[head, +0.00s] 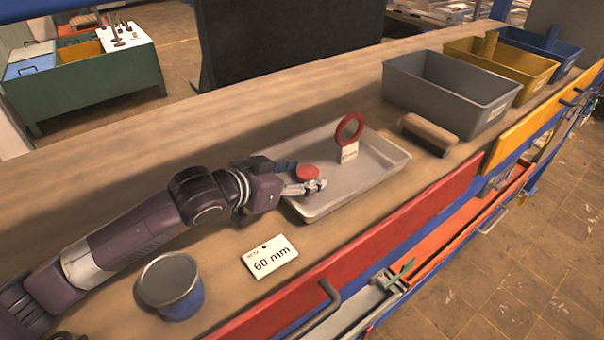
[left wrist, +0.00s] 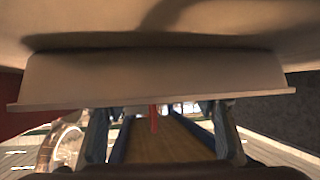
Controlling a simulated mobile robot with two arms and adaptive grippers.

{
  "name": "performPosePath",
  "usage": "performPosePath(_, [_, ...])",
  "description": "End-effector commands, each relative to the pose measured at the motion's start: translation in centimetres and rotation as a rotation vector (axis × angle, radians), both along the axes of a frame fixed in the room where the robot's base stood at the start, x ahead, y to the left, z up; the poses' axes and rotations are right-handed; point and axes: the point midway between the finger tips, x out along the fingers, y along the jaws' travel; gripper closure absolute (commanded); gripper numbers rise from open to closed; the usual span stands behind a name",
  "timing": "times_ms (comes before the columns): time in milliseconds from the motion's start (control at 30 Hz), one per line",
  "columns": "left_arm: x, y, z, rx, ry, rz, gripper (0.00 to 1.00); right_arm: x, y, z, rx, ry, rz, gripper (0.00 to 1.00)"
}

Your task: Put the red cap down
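The red cap (head: 307,172) is a small round disc, low inside the left end of the grey tray (head: 345,197). My left gripper (head: 303,177) reaches over the tray's left wall with its fingers on either side of the cap. The near finger covers the cap's lower edge. The fingers (left wrist: 163,130) are wide apart in the left wrist view, where the tray's wall (left wrist: 150,80) hides their tips. I cannot tell whether they press on the cap or whether it touches the tray floor. My right gripper is out of view.
A red ring (head: 350,130) with a white tag stands in the tray beyond the cap. A "60 mm" card (head: 270,257) and a lidded blue tin (head: 170,287) are nearer. A brown block (head: 430,134) and a grey bin (head: 450,90) stand right. The bench behind is clear.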

Motion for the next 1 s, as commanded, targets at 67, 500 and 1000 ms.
performPosePath(67, [0.0,0.0,0.0,0.0,0.0,0.0,0.46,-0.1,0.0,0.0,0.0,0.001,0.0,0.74])
performPosePath(500, [-3.2,3.2,2.3,0.002,-0.003,0.002,0.46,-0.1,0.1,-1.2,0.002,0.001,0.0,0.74])
performPosePath(1000, [-7.9,7.3,5.5,0.0,0.0,0.0,0.46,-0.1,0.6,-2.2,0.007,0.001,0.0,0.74])
